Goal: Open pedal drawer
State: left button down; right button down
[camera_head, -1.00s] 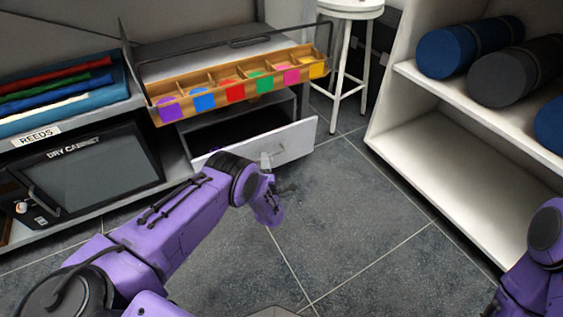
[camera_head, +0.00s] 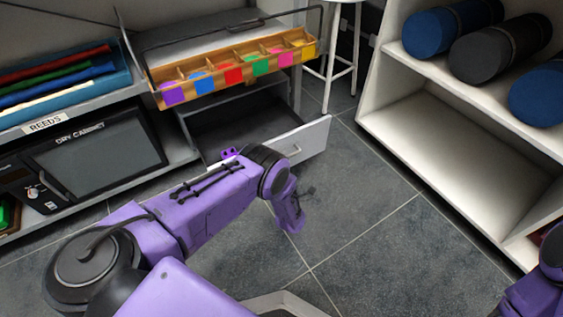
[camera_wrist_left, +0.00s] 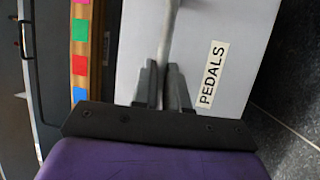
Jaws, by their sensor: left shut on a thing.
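The pedal drawer (camera_head: 312,142) stands pulled out below the tray of coloured compartments, its grey inside showing in the head view. Its white front, with a "PEDALS" label (camera_wrist_left: 212,74), fills much of the left wrist view. My left gripper (camera_wrist_left: 162,82) is shut on the drawer's bar handle (camera_wrist_left: 169,30). In the head view my left arm crosses in front of the drawer and its fingers on the handle are not clear. Of my right arm only a purple part shows at the lower right edge; its gripper is out of view.
A wooden tray (camera_head: 160,86) with coloured labels juts out above the drawer. The dry cabinet (camera_head: 95,155) and reeds shelf (camera_head: 60,118) are left. A white stool (camera_head: 330,75) stands behind. A white shelf (camera_head: 440,135) with rolls stands right. The floor between is clear.

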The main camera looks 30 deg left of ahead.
pick_arm(q)
jog(key=shift+s+a+f, duration=0.1)
jog(key=shift+s+a, duration=0.05)
jog(key=c, duration=1.1)
grip_release()
jog(key=shift+c, duration=0.2)
jog(key=p+v, duration=0.2)
jog(key=v, duration=0.8)
jog(key=shift+s+d, duration=0.15)
jog(key=shift+d, duration=0.1)
